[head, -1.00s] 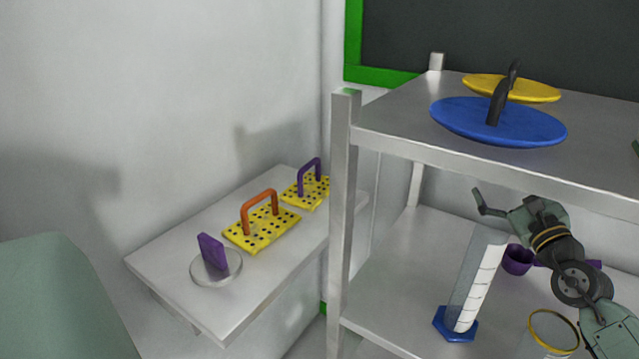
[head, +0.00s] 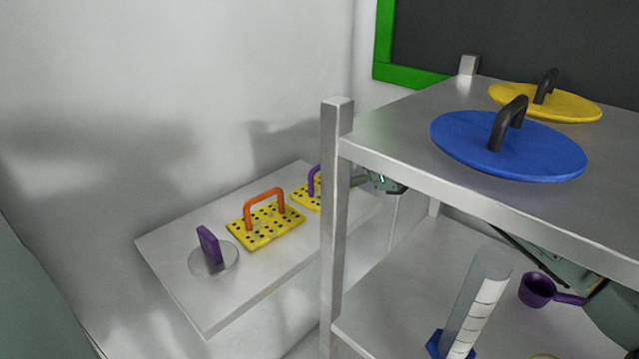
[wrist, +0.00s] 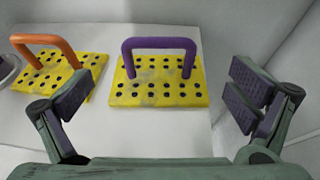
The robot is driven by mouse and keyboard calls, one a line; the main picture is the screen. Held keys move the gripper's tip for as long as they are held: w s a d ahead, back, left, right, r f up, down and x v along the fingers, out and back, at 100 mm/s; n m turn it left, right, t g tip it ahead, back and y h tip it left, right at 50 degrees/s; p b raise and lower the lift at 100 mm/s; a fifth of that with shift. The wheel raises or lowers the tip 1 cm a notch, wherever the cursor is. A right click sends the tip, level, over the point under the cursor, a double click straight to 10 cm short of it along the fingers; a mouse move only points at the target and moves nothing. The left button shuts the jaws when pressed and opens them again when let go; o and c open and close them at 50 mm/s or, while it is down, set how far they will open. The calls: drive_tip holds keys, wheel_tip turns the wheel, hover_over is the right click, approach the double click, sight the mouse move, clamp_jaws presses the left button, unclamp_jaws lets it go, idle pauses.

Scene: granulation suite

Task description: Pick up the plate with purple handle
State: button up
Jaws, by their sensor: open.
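The yellow perforated plate with a purple arched handle (wrist: 160,97) lies on the white wall shelf, ahead of my gripper in the wrist view. In the head view this plate (head: 304,198) is partly hidden by the rack post. My gripper (wrist: 160,108) is open, with one finger low at the left and the other at the right, and nothing between the pads. The purple handle stands upright, beyond and between the fingers, apart from them. In the head view my gripper (head: 372,182) shows just behind the post, close to the plate's right side.
A yellow plate with an orange handle (head: 265,225) lies left of it, then a clear disc with a purple grip (head: 212,258). The metal rack post (head: 335,220) stands in front. Blue (head: 470,145) and yellow (head: 575,108) lids, a cylinder (head: 478,295) and a purple scoop (head: 537,290) are on the rack.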

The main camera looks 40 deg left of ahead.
sight(308, 195)
drive_tip(key=shift+x, duration=0.95)
drive_tip(key=p+x, duration=0.3)
drive_tip(key=x, duration=0.1)
drive_tip(key=shift+s+a+r, duration=0.15)
drive_tip(key=shift+a+r, duration=0.05)
drive_tip(key=shift+r, duration=0.1)
drive_tip(key=shift+a+f, duration=0.45)
drive_tip(key=shift+a, duration=0.05)
drive_tip(key=shift+c, duration=0.4)
drive_tip(key=shift+r, duration=0.1)
drive_tip(key=c, duration=1.5)
